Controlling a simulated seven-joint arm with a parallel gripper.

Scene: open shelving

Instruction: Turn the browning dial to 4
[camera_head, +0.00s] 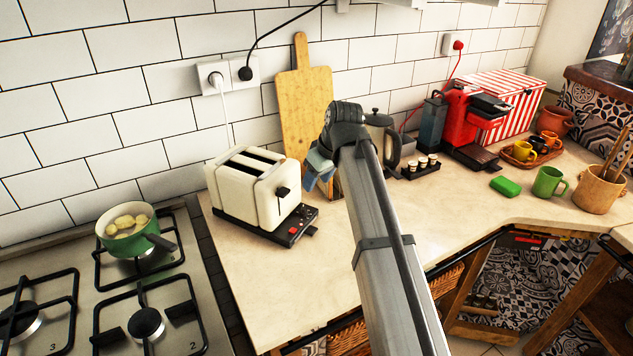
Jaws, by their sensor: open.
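The cream toaster (248,190) stands upright on the counter left of my arm, with two slots on top and a black lever (283,192) on its right end. Its black base (262,230) has small controls and red spots along the front right. The browning dial and its setting are too small to make out. My gripper (318,172), at the end of the grey arm, is open just right of the toaster's lever end. My wrist partly hides it. I cannot tell whether it touches the toaster.
A wooden cutting board (304,100) leans on the wall behind. A kettle (382,140), small cups and a red coffee machine (468,115) stand to the right. A green pot (134,236) sits on the stove at left. The counter (300,280) in front of the toaster is clear.

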